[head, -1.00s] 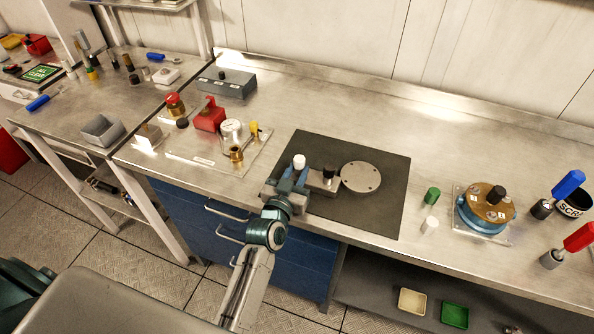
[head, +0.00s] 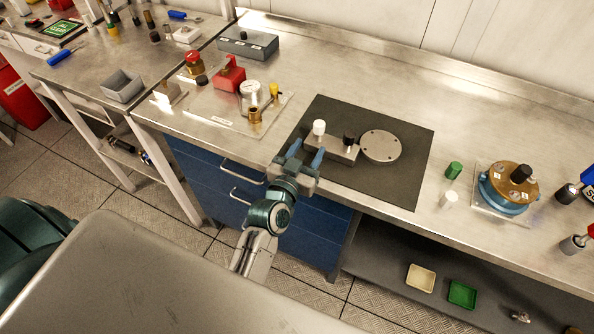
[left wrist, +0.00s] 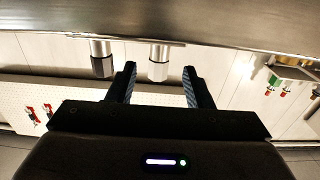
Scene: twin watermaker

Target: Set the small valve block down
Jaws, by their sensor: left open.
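The small valve block (head: 339,151) is a grey bar with a white knob (head: 319,127) and a black knob (head: 348,138). It sits upright on the dark mat (head: 382,185), beside a round metal plate (head: 381,146). My left gripper (head: 306,153) is open and empty at the block's near left side, by the counter's front edge. In the left wrist view the picture is upside down; the white knob (left wrist: 158,64) shows beyond and between the open fingers (left wrist: 159,78), and the black knob (left wrist: 103,60) shows left of them. My right gripper is not in view.
Left of the mat is a plate with a red block (head: 229,74) and several fittings. To the right stand a green cap (head: 453,170), a white cap (head: 449,199) and a blue-based round unit (head: 508,188). The mat's right part is clear.

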